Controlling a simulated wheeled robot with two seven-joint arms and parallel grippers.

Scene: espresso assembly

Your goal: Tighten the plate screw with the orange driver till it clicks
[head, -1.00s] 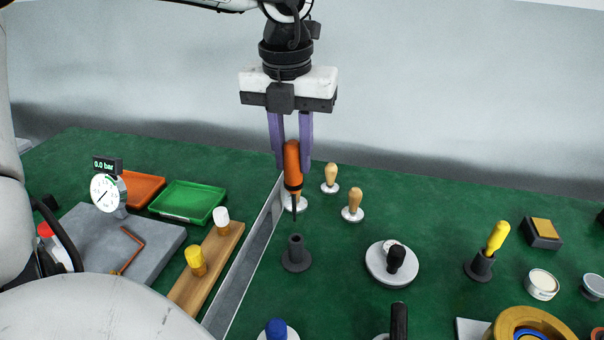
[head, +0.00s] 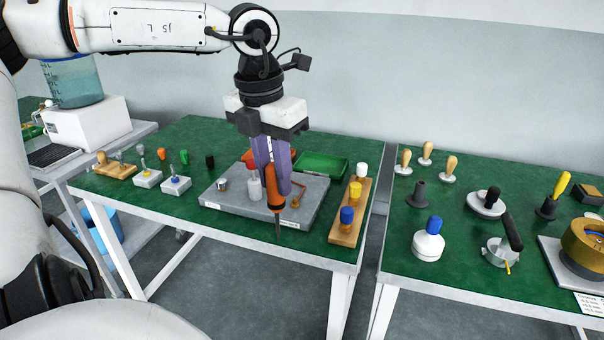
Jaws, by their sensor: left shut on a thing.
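My left gripper (head: 271,188) points down and is shut on the orange driver (head: 276,196). The driver hangs upright with its dark shaft down. Its tip appears in front of the front edge of the grey slab (head: 318,205) on the left table; I cannot tell how far above or in front of it. An empty black holder (head: 419,196) stands on the right table. I cannot make out the plate screw. My right gripper is not in view.
A gap parts the two green tables. A wooden rack (head: 343,229) with white, yellow and blue-topped pieces stands right of the slab. A green tray (head: 322,165) lies behind. A brass ring-shaped part (head: 580,232) and a yellow driver (head: 562,184) are at the right.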

